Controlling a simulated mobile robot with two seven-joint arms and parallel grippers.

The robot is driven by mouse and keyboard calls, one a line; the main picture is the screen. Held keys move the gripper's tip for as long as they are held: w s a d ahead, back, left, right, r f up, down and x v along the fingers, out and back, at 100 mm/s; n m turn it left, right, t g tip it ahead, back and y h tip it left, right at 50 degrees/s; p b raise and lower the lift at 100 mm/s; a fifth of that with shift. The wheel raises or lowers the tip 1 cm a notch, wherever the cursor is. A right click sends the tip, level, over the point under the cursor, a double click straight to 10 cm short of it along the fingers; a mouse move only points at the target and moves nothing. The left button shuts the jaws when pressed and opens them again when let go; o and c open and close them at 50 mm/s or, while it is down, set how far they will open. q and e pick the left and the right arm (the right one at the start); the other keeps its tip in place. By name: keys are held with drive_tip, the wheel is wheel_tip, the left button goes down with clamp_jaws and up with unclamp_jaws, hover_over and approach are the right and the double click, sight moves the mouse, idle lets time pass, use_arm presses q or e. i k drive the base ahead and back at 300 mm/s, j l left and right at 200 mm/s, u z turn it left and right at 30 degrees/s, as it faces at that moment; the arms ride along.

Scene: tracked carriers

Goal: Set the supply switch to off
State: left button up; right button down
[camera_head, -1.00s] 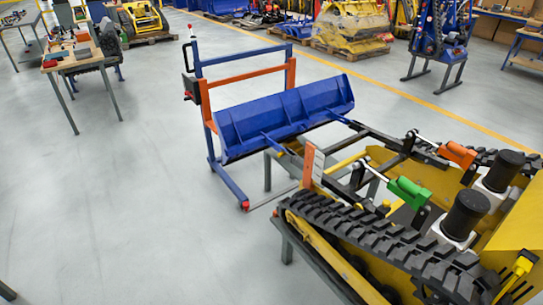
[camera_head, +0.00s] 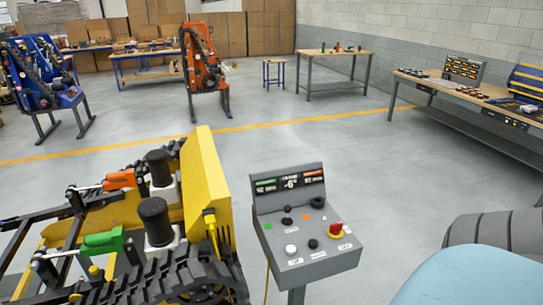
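A grey control console (camera_head: 304,258) stands on a post just right of the yellow tracked carrier (camera_head: 205,190). Its sloped panel carries several black knobs, a white knob (camera_head: 291,250), small green and orange marks, and a red knob on a yellow base (camera_head: 336,230). A dark display with green and red labels (camera_head: 289,183) rises at its back. The labels are too small to read, so I cannot tell which control is the supply switch or how it is set. Neither of my grippers is in view.
A grey and light-blue rounded shape (camera_head: 480,265) fills the lower right, close to the console. Workbenches (camera_head: 338,58) stand along the back and right walls. The floor between is clear.

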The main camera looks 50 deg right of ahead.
sight(335, 229)
drive_tip(key=z, duration=1.7)
